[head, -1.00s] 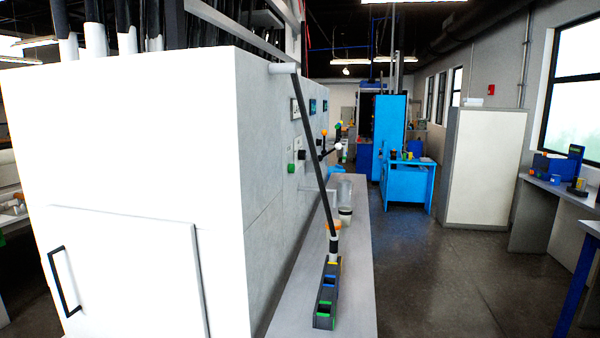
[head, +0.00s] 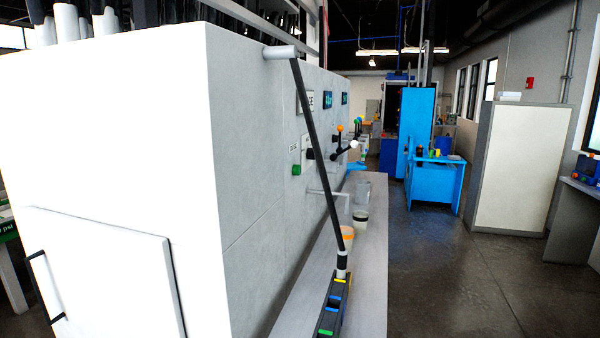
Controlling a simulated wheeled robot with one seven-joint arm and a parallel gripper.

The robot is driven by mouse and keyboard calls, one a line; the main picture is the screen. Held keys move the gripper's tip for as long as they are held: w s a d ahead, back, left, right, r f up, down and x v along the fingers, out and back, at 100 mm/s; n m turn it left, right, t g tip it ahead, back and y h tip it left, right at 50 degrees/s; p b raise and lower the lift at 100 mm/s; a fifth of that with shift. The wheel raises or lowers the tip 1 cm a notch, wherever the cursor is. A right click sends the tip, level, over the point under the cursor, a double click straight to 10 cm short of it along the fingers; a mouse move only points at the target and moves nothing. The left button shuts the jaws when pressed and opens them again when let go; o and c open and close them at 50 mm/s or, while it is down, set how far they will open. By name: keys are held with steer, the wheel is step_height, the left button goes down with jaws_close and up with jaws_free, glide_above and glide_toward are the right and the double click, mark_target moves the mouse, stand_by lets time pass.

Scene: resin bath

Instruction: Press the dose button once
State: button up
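A small green button (head: 296,170) sits on the grey side wall of the large white cabinet (head: 130,130), in the middle of the head view. A small label (head: 295,147) above it is too small to read. To its right, a black knob (head: 310,154) sits on a pale plate, partly behind a slanting black pole (head: 318,150). I cannot tell for sure which control is the dose button. My gripper is not in view.
A narrow grey bench (head: 370,260) runs along the wall, holding cups (head: 361,219) and a dark block with coloured tops (head: 332,310). A spoked handle with coloured balls (head: 345,150) juts from the wall. Clear floor (head: 450,280) lies right of the bench.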

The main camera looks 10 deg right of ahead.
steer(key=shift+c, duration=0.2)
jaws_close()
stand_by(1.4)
